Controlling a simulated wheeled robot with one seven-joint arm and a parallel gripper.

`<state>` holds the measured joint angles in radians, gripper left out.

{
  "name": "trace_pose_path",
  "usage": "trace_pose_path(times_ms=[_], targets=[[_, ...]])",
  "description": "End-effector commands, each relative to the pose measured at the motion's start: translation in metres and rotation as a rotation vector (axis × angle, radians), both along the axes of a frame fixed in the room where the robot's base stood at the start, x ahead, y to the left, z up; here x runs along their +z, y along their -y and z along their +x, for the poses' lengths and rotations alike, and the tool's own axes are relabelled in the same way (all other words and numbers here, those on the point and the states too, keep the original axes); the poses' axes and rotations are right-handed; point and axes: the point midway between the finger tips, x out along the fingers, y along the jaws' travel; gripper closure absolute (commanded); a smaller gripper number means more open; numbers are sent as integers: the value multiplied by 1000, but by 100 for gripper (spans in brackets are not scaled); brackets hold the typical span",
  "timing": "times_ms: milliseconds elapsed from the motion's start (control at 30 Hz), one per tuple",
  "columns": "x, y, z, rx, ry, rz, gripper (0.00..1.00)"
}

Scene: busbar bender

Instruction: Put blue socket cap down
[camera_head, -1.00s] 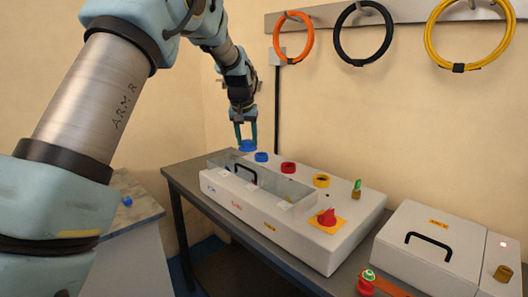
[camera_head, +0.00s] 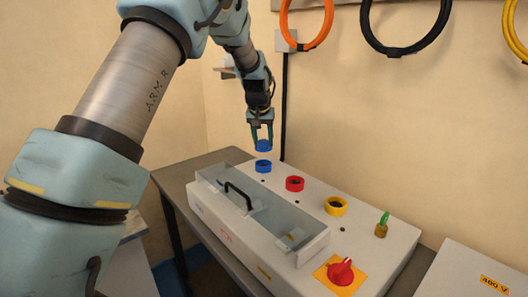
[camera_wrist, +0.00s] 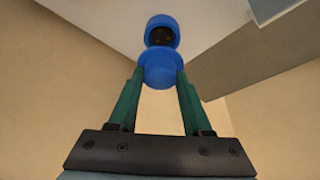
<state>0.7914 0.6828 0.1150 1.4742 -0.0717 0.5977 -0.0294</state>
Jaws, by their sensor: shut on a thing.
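A blue cap (camera_head: 263,146) is held between the fingertips of my gripper (camera_head: 262,138). In the head view it hangs just above the blue socket (camera_head: 263,166) on the white machine box, with a small gap between them. In the wrist view the blue cap (camera_wrist: 160,68) sits between my green fingers (camera_wrist: 157,88). Beyond it shows the blue socket (camera_wrist: 162,29), a ring with a dark opening. My gripper is shut on the cap.
The white box (camera_head: 325,199) also bears a red socket (camera_head: 295,183), a yellow socket (camera_head: 336,206), a green-topped brass part (camera_head: 382,225) and a red knob (camera_head: 341,271). Cable coils (camera_head: 307,22) hang on the wall.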

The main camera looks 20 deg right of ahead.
Motion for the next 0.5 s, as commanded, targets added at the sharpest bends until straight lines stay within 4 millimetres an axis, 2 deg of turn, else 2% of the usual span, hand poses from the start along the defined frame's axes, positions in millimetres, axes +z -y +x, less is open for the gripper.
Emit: trace_pose_path(times_ms=[400, 500], targets=[[-47, 0, 0, 1, -1, 0, 100], [-53, 0, 0, 1, -1, -1, 100]])
